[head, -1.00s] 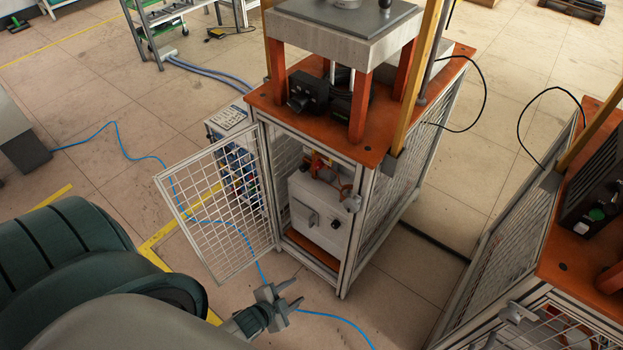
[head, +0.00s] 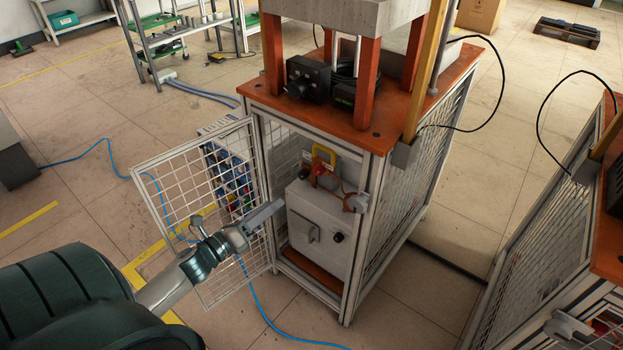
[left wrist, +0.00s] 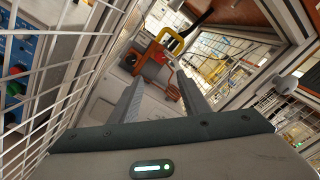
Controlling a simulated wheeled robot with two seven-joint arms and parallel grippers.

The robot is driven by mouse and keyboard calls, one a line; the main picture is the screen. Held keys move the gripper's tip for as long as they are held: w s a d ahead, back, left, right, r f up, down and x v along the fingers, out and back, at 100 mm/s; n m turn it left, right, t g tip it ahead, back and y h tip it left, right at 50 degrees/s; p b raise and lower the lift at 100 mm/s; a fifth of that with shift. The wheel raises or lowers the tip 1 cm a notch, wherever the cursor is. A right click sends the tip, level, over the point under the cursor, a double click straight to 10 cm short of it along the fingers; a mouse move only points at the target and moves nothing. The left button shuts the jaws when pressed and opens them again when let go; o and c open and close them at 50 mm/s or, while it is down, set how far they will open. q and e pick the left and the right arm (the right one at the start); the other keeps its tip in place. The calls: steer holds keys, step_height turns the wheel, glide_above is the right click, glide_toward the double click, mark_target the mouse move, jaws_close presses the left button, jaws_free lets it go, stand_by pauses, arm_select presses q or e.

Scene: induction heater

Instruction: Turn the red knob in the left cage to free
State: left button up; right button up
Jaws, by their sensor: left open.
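The left cage (head: 355,240) stands with its mesh door (head: 195,215) swung open to the left. Inside, above a light grey box (head: 315,222), a small red part that looks like the red knob (head: 318,169) sits by a yellow bracket (head: 330,151). In the left wrist view the red knob (left wrist: 160,58) shows small beyond my fingertips, beside an orange part and under the yellow bracket (left wrist: 175,42); which way it points is unclear. My left gripper (head: 280,204) is open and empty at the cage opening, below and left of the knob, apart from it. My right gripper is not in view.
The open door's mesh runs close along the left of my left gripper. A blue-fronted panel (head: 230,180) stands behind the door. The cage's front corner post (head: 362,245) bounds the opening on the right. A second cage (head: 530,240) stands further right. Blue cable lies on the floor.

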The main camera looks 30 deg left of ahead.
mark_target(316, 172)
arm_select(q)
steer(key=shift+w, duration=0.1)
steer(key=w, duration=0.5)
steer(key=w+d, duration=0.1)
steer(key=w, duration=0.4)
steer(key=w+d+b, duration=0.1)
steer(key=w, duration=0.5)
steer(key=shift+d, duration=0.1)
steer(key=shift+w+d, duration=0.1)
steer(key=shift+w, duration=0.45)
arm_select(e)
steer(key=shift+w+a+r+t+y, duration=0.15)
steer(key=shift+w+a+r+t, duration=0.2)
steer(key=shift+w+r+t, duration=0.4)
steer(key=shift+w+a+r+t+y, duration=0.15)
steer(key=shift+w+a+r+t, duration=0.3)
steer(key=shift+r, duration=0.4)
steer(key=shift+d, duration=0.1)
arm_select(q)
steer(key=c, duration=1.1)
steer(key=shift+o, duration=0.2)
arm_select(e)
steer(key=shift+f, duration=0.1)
